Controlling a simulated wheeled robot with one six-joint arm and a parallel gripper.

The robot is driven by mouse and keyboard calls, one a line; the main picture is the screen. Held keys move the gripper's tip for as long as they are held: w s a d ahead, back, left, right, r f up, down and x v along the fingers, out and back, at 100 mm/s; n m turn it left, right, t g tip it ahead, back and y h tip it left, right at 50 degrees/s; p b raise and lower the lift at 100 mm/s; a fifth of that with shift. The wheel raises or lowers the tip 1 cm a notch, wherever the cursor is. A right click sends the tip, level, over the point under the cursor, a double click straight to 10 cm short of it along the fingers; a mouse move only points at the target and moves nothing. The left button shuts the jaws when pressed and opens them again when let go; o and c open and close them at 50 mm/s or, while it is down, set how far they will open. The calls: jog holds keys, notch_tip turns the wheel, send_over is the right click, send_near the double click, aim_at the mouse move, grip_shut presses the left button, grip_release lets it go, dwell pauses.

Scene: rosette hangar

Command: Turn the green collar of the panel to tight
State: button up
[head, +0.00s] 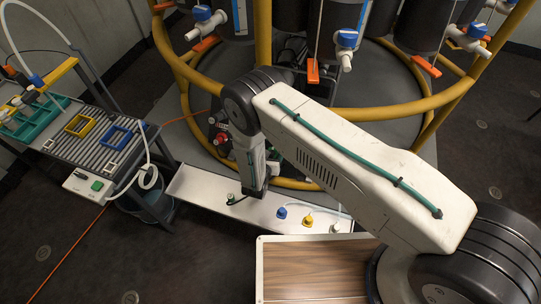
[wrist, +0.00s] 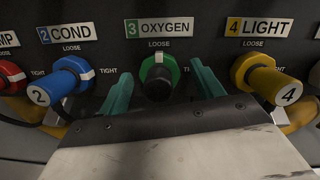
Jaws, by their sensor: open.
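The panel (wrist: 203,32) fills the wrist view. Its green collar (wrist: 173,64) sits at the middle under the label "3 OXYGEN". A dark round plug end (wrist: 158,84) sits in the collar. My gripper (wrist: 161,84) is open, with one teal finger on each side of the collar and plug. A gap shows on both sides, and I cannot tell how deep the fingers reach. In the head view my arm hides most of the panel.
Blue plug "2" (wrist: 58,88) and yellow plug "4" (wrist: 276,87) stick out close on either side, with a red collar (wrist: 12,76) farther left. In the head view, a pale tray (head: 188,187) with several small fittings lies below, and a slatted bench (head: 98,122) stands left.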

jog(key=c, duration=1)
jog(key=shift+m, duration=0.4)
jog(key=m, duration=0.4)
jog(key=shift+a+h, duration=0.1)
jog(key=shift+h, duration=0.3)
jog(key=m+g, duration=0.1)
jog(key=m, duration=0.4)
jog(key=shift+h, duration=0.4)
jog(key=m, duration=0.4)
jog(key=shift+m+g, duration=0.4)
jog(key=shift+r+m+g, duration=0.1)
jog(key=shift+m+g, duration=0.3)
jog(key=shift+m, duration=1.9)
jog(key=shift+h, duration=0.3)
